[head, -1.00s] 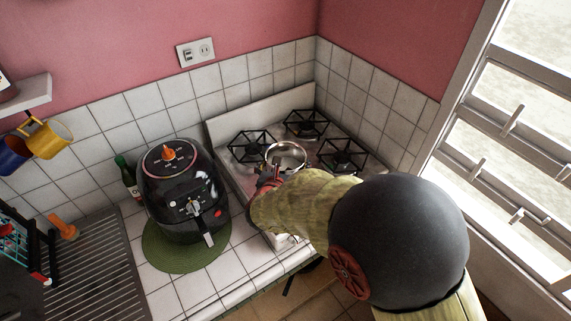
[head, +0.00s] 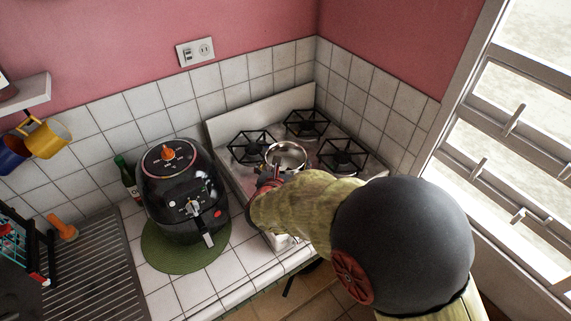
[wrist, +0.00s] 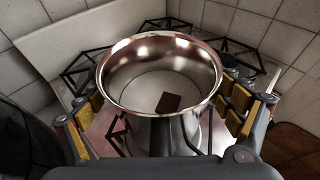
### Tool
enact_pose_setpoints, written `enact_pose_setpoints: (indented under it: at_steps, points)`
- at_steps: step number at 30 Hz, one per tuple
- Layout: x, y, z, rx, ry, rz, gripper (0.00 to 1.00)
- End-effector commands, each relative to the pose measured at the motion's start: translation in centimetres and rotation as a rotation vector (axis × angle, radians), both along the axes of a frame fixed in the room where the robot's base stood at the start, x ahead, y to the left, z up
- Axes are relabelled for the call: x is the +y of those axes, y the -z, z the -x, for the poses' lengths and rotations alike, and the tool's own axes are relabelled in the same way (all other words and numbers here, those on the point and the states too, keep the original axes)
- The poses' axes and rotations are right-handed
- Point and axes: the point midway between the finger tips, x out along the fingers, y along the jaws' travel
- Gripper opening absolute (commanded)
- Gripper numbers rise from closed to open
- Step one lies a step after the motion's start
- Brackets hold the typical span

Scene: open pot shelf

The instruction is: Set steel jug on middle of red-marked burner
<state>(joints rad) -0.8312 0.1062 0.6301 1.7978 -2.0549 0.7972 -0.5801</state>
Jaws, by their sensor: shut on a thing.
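The steel jug (head: 289,154) is shiny, open-topped and roughly upright over the stove, between the left and right visible burners. The stove (head: 225,165) has black grates at the back left (head: 252,147), back right (head: 305,124) and right (head: 343,154). The front burner is hidden by the jug and arm. I cannot make out a red burner mark.
A black air fryer (head: 182,190) stands on a green round mat (head: 160,258) left of the stove. Tiled walls close off the stove's back and right. A window (head: 510,130) is at the right.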

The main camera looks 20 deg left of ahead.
Motion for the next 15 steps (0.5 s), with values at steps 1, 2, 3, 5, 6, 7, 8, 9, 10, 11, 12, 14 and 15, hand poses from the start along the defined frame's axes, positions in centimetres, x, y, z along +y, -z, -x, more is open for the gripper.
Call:
enact_pose_setpoints:
  at_steps: [1,2,3,5,6,7,8,9,10,11,12,14,15]
  points:
    - [0.09,-0.28,-0.11,-0.006,0.000,-0.004,0.31]
    - [0.09,-0.25,-0.11,-0.006,0.000,-0.004,0.31]
    - [0.09,-0.20,-0.11,-0.006,0.000,-0.004,0.31]
    - [0.09,-0.15,-0.11,-0.006,0.000,-0.004,0.31]
    - [0.09,-0.12,-0.11,-0.006,0.000,-0.004,0.31]
    - [0.09,-0.08,-0.10,-0.006,0.000,-0.004,0.31]
    - [0.09,-0.06,-0.11,-0.006,0.000,-0.004,0.31]
    - [0.09,-0.03,-0.11,-0.006,0.000,-0.004,0.31]
    - [0.09,0.01,-0.11,-0.006,0.000,-0.004,0.31]
    - [0.09,0.03,-0.11,-0.006,0.000,-0.004,0.31]
    - [0.09,0.06,-0.11,-0.006,0.000,-0.004,0.31]
    - [0.09,0.11,-0.11,-0.006,0.000,-0.004,0.31]
    - [0.09,0.14,-0.11,-0.006,0.000,-0.004,0.31]
